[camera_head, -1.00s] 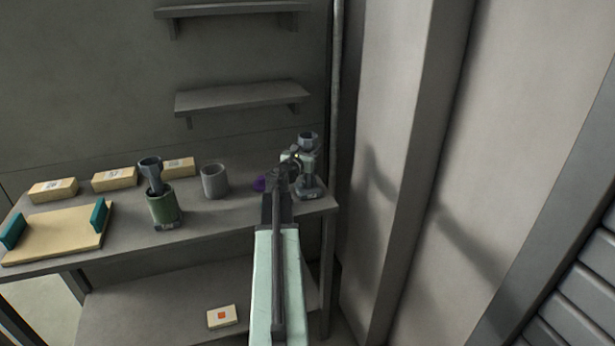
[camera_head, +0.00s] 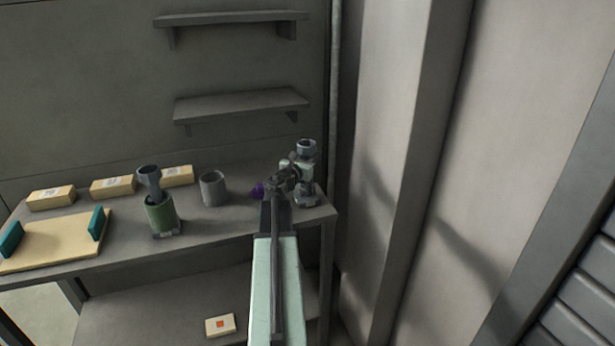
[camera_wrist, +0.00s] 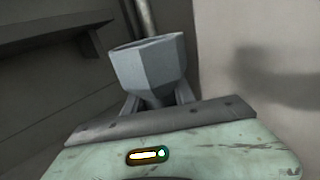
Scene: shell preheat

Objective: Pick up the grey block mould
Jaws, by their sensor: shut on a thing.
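The grey block mould (camera_head: 307,149) is at the right end of the table, upright, with a faceted cup on top. In the wrist view its cup (camera_wrist: 150,66) rises between the fingers, wide mouth up. My gripper (camera_head: 297,170) is shut on the mould below the cup; it also shows in the wrist view (camera_wrist: 157,103). The mould's middle is partly hidden by my gripper. I cannot tell whether its base touches the table.
A wall post (camera_head: 402,180) stands close on the right.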

